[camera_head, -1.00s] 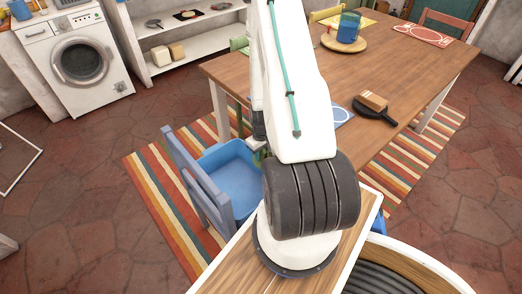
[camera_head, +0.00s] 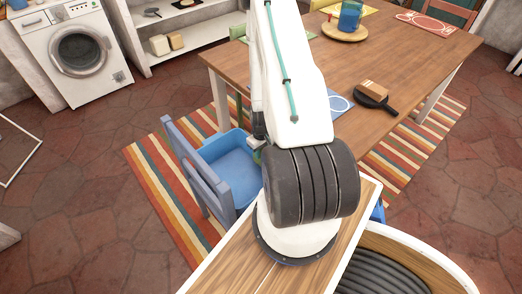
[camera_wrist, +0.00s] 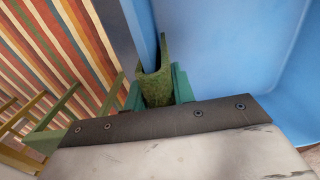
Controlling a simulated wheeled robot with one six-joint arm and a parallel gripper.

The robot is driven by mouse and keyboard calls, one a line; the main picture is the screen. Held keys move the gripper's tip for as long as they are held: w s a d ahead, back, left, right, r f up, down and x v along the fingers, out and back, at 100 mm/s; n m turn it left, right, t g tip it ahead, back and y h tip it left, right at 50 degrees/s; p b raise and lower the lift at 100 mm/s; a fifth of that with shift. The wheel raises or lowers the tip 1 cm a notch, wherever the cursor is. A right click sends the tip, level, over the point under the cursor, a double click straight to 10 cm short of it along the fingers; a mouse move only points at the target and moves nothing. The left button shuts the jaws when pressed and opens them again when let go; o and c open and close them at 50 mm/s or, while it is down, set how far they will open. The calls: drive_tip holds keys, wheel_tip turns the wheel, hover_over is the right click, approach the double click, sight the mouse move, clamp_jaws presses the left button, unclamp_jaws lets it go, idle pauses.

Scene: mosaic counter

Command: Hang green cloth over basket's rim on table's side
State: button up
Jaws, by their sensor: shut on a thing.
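The green cloth (camera_wrist: 152,84) is between the teal fingers of my gripper (camera_wrist: 157,90) in the wrist view, and the fingers are shut on it. It lies folded around the rim (camera_wrist: 140,28) of the blue basket, with cloth seen on both sides of the rim. The blue basket (camera_head: 234,172) is at the blue chair in the head view; its inner wall (camera_wrist: 220,50) fills the right of the wrist view. In the head view my gripper is mostly hidden behind my arm, above the basket's right side. The cloth's lower ends are hidden.
The blue chair's back (camera_head: 197,170) stands left of the basket. A striped rug (camera_head: 160,190) lies beneath. A green chair frame (camera_wrist: 60,125) shows lower left in the wrist view.

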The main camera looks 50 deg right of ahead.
drive_tip(key=o, duration=1.1)
wheel_tip(320, 180, up, 8)
drive_tip(key=shift+f, duration=0.1)
